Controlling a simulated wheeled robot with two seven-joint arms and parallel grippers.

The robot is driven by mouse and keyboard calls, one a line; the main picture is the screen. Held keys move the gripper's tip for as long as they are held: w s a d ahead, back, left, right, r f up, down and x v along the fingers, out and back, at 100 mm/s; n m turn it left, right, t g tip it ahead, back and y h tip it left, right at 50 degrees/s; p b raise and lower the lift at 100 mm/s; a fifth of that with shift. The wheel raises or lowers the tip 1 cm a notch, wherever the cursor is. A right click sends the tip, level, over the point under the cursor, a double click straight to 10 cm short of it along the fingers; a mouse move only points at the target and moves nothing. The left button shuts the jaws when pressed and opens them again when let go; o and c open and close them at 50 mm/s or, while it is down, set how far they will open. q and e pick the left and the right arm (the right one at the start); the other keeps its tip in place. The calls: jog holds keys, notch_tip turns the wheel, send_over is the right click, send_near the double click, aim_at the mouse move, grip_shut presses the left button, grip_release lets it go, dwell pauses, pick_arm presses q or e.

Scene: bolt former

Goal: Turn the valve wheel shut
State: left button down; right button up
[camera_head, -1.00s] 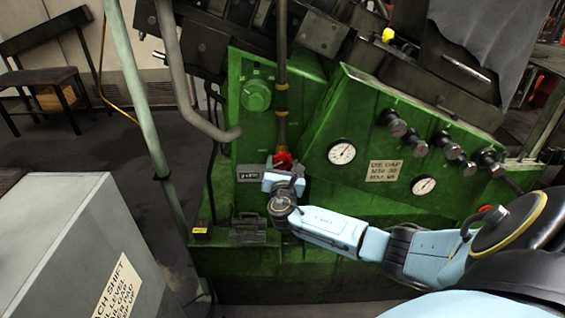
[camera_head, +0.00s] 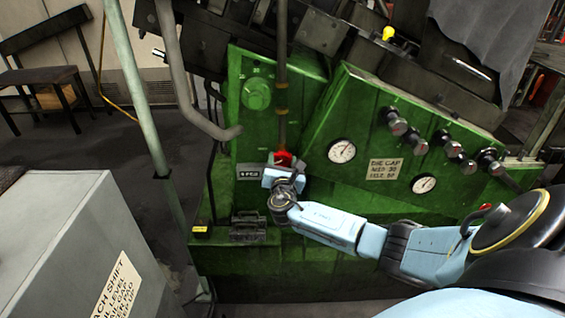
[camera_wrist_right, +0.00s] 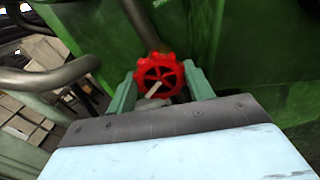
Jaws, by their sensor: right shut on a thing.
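The red valve wheel (camera_head: 282,158) is on a vertical pipe at the front of the green machine, partly hidden by my right gripper in the head view. In the right wrist view the red wheel (camera_wrist_right: 160,75) shows its spokes and a pale bar across its middle. My right gripper (camera_wrist_right: 160,82) has one green finger on each side of the wheel and is shut on its rim. In the head view the right gripper (camera_head: 283,168) reaches in from the right at the wheel. My left gripper is not in view.
The green machine carries a round dial (camera_head: 256,94), a pressure gauge (camera_head: 341,151) and several black knobs (camera_head: 441,137). A grey pipe (camera_head: 185,85) bends down left of the wheel. A grey cabinet (camera_head: 75,240) stands at the lower left.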

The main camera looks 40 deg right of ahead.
jog(key=m+b, duration=0.2)
jog(key=shift+f+m, duration=0.2)
jog(key=shift+m, duration=0.1)
jog(key=m+b, duration=0.3)
jog(key=m, duration=0.1)
jog(key=shift+m+b, duration=0.3)
jog(key=m+b, duration=0.3)
jog(key=m, duration=0.1)
jog(key=shift+m, duration=0.3)
jog(key=m+b, duration=0.3)
jog(key=shift+m, duration=0.3)
jog(key=m+b, duration=0.2)
jog(key=m, duration=0.1)
jog(key=shift+m, duration=0.3)
jog(key=m+b, duration=0.2)
jog(key=m, duration=0.1)
jog(key=shift+m, duration=0.3)
jog(key=m+b, duration=0.1)
jog(key=m, duration=0.2)
jog(key=shift+m+b, duration=0.3)
jog(key=shift+b, duration=0.05)
jog(key=shift+m+b, duration=0.4)
jog(key=shift+m, duration=1.1)
